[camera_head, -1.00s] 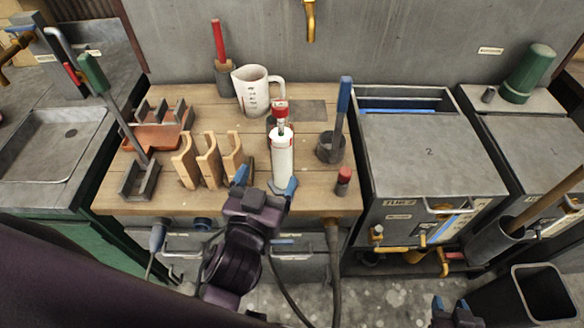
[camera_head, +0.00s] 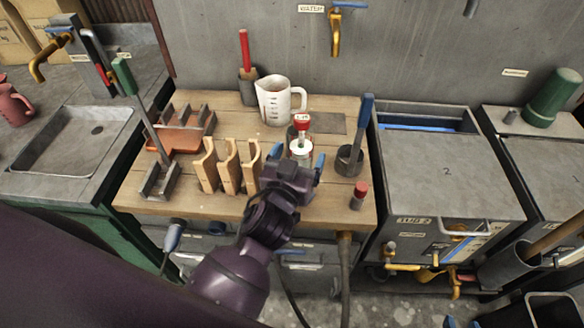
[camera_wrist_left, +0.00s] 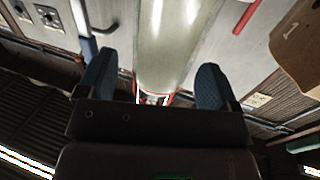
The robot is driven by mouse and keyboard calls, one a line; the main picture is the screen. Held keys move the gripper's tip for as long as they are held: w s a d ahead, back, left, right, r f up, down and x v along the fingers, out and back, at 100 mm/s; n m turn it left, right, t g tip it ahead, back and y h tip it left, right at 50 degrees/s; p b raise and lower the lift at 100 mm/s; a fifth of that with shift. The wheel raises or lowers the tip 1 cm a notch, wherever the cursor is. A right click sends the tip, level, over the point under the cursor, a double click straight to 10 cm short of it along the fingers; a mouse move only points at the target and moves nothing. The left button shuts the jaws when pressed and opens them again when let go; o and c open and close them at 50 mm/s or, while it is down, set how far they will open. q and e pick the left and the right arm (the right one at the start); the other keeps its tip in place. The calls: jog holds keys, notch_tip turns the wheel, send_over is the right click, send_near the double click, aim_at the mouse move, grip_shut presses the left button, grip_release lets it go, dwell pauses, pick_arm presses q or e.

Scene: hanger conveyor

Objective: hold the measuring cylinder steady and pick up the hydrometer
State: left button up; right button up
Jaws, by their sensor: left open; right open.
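The measuring cylinder (camera_head: 301,152) stands upright near the front middle of the wooden bench, pale with a red top part. A red-topped piece, which looks like the hydrometer (camera_head: 302,124), shows at its mouth. My left gripper (camera_head: 298,165) is open in front of the cylinder and hides its lower part. In the left wrist view the translucent cylinder (camera_wrist_left: 165,45) lies between the two blue fingertips, with a gap on each side. My right gripper (camera_head: 462,322) only just shows at the bottom edge, its blue tips apart and far from the bench things.
A white jug (camera_head: 275,103) stands behind the cylinder. Wooden racks (camera_head: 229,168) are close on the left. A dark pot (camera_head: 349,160) with a blue-handled tool and a red-capped vial (camera_head: 359,194) are on the right. A lidded tank (camera_head: 440,165) adjoins the bench.

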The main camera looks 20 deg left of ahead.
pick_arm(q)
jog(key=shift+w, duration=1)
jog(key=c, duration=1.4)
